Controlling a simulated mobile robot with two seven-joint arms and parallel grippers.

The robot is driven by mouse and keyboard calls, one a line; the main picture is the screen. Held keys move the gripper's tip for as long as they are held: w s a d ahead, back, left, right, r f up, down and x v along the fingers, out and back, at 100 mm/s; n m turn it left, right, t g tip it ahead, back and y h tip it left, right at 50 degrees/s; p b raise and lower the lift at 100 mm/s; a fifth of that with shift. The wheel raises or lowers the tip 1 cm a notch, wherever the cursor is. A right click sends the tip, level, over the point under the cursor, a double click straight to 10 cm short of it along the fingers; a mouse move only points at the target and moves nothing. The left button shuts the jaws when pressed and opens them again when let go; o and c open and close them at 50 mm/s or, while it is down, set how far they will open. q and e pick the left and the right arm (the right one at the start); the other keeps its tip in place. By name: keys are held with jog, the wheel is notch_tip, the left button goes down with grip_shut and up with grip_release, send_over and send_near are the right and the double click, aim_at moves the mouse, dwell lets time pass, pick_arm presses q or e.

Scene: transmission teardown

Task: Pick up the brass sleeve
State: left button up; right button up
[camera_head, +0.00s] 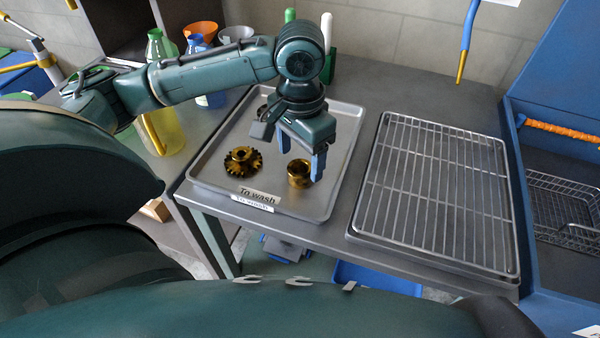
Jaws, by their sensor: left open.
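The brass sleeve (299,174) is a short golden cylinder with a hole in its top. It stands upright near the front of the "To wash" tray (208,166). My left gripper (301,160) points down over the sleeve, with its blue fingers apart. One finger is above and behind the sleeve, and the other is at its right side. I cannot tell whether a finger touches it. A brass gear (243,162) lies in the same tray to the left of the sleeve. My right gripper is not in the picture.
A wire rack on a tray (440,190) lies empty to the right. A blue cabinet with a wire basket (565,205) stands at the far right. A yellow container (163,132) and several bottles stand at the left. A label (256,197) is on the tray's front edge.

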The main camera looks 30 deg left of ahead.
aim_at(298, 165)
pick_arm(q)
notch_tip(298, 165, down, 3)
jog(key=shift+r, duration=0.2)
jog(key=shift+c, duration=0.6)
jog(key=shift+r, duration=0.1)
jog(key=c, duration=1.2)
jog(key=shift+o, duration=0.2)
